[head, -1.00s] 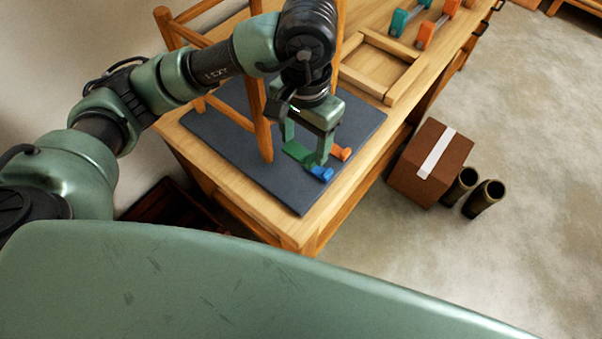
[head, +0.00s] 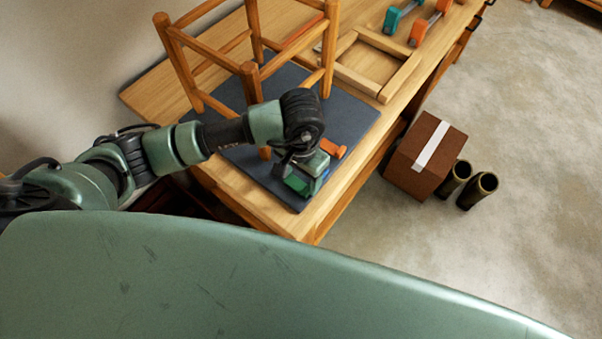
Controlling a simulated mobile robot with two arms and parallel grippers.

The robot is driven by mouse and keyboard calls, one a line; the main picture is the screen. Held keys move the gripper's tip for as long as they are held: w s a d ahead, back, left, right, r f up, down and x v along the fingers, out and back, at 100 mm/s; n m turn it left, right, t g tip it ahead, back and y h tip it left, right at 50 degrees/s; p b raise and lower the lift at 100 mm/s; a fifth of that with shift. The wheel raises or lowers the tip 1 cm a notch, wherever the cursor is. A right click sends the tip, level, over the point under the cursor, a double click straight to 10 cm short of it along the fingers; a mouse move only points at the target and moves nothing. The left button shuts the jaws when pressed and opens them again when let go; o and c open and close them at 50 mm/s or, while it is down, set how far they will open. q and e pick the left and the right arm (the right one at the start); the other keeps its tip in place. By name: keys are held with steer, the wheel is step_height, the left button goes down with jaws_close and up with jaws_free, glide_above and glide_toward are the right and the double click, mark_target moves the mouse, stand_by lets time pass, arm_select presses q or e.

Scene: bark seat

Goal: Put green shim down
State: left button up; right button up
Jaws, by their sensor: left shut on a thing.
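My left gripper (head: 308,178) is low over the front corner of the dark grey mat (head: 344,128), pointing down. It is shut on the green shim (head: 296,184), which shows just at the gripper's near left side. The hand and wrist hide most of the jaws, and I cannot tell whether the shim touches the mat. A blue piece shows only in part beside the gripper. An orange piece (head: 333,151) lies on the mat just behind the gripper. My right gripper is not in view.
A wooden stool frame (head: 250,75) stands on the mat behind my left arm. The workbench (head: 294,222) also carries a wooden frame tray (head: 388,95) and teal (head: 392,18) and orange clamps (head: 418,35). A cardboard box (head: 425,160) and two dark tubes (head: 478,190) stand on the floor.

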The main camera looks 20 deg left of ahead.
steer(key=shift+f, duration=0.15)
arm_select(q)
steer(key=shift+f, duration=0.2)
steer(key=o, duration=1.1)
steer(key=shift+r, duration=0.1)
steer(key=shift+o, duration=0.4)
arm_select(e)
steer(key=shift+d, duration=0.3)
